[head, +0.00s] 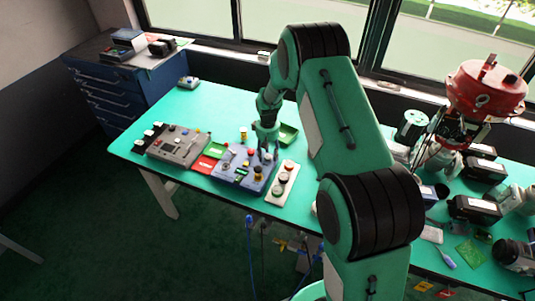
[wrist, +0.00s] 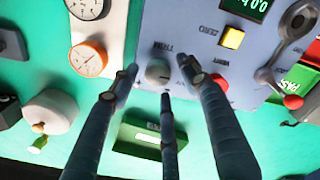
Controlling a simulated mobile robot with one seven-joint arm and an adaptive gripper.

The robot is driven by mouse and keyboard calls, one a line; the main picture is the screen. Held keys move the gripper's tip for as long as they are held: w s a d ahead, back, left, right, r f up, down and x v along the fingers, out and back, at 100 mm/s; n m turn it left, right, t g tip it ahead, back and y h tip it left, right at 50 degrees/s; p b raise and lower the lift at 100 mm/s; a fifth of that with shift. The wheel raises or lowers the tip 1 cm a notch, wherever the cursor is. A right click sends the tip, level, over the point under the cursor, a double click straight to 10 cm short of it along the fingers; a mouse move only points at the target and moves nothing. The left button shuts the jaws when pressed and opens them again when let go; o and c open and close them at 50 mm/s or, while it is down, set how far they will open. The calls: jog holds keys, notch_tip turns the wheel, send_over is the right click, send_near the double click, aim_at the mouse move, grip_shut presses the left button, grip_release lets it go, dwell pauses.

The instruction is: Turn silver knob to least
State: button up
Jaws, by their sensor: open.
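The silver knob (wrist: 158,73) is a small grey round knob on the blue control box (wrist: 205,55), seen in the wrist view between my fingertips. Its pointer direction is too small to read. My gripper (wrist: 161,75) has three dark fingers spread open around the knob, with visible gaps. I cannot tell whether any fingertip touches it. In the head view my gripper (head: 267,150) points down over the far right part of the blue box (head: 226,174), and the fingers hide the knob there.
A grey console (head: 167,147) and green tray (head: 289,134) are nearby.

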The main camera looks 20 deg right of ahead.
notch_tip(320, 180, up, 12)
dwell(0.6)
dwell(0.5)
notch_tip(320, 180, up, 17)
jog(key=t, duration=0.2)
send_over(268, 156)
jog(key=s+a, duration=0.4)
jog(key=s, duration=0.3)
jog(key=s+a+r+m, duration=0.1)
jog(key=s+a+r, duration=0.2)
jog(key=s+r, duration=0.65)
jog(key=s+a+r+t, duration=0.1)
jog(key=s+a+r, duration=0.1)
jog(key=s, duration=1.1)
jog(key=s+a+r+m+t, duration=0.1)
jog(key=s+a+r+t, duration=0.1)
jog(key=s, duration=1.2)
notch_tip(268, 156, up, 2)
jog(key=shift+a+r+t, duration=0.1)
jog(key=shift+a+t, duration=0.2)
jog(key=shift+a, duration=0.25)
